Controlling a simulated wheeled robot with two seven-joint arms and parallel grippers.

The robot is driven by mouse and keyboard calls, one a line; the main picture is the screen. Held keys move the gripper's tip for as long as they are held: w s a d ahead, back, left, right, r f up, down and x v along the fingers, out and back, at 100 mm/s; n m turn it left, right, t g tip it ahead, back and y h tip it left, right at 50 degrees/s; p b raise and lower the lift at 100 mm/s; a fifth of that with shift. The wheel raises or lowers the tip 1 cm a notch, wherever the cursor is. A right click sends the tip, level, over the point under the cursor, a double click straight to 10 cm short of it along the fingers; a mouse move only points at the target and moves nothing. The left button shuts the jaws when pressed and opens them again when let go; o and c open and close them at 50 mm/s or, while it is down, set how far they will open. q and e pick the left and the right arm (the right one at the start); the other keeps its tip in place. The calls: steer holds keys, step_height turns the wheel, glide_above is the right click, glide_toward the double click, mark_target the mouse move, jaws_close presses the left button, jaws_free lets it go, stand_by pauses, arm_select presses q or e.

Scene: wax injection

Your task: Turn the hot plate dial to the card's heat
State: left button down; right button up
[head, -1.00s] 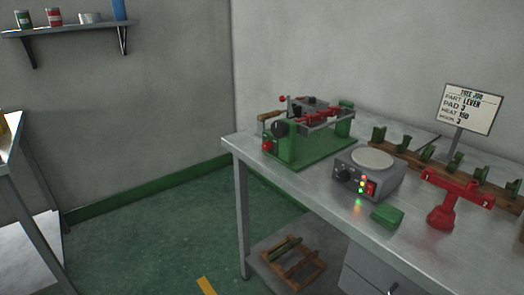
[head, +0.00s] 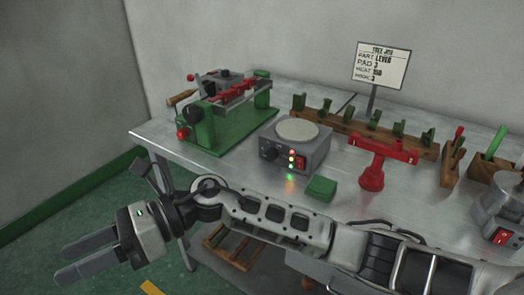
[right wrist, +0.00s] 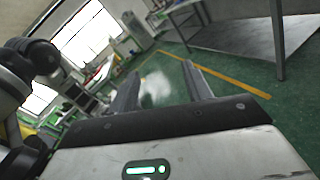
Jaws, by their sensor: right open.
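The hot plate (head: 297,150) is a grey box with a round pale top, standing on the metal table in the head view. Its black dial (head: 268,153) is on the front face, left of several small lit lights and a red switch (head: 300,163). The job card (head: 381,65) stands on a post behind and reads lever, pad 3, heat 150, hook 3. My right gripper (head: 73,261) is open and empty, in front of the table at lower left, well away from the dial. The right wrist view shows its fingers (right wrist: 160,88) apart over the floor. My left gripper is out of view.
A green and red press (head: 225,125) stands left of the hot plate. A green block (head: 321,189) and a red stand (head: 374,172) are to its right. A wooden rack (head: 405,142) runs behind. My right arm crosses in front of the table edge.

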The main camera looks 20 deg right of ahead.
step_height(320, 180, down, 3)
steer(key=w+d+n+h, duration=0.2)
steer(key=n+h, duration=0.3)
steer(key=n+t+h, duration=0.5)
steer(key=t+h, duration=0.2)
steer(key=h, duration=1)
glide_toward(268, 153)
steer(key=p+x, duration=0.1)
steer(key=x, duration=0.8)
steer(key=shift+d+f, duration=0.15)
steer(key=c, duration=1)
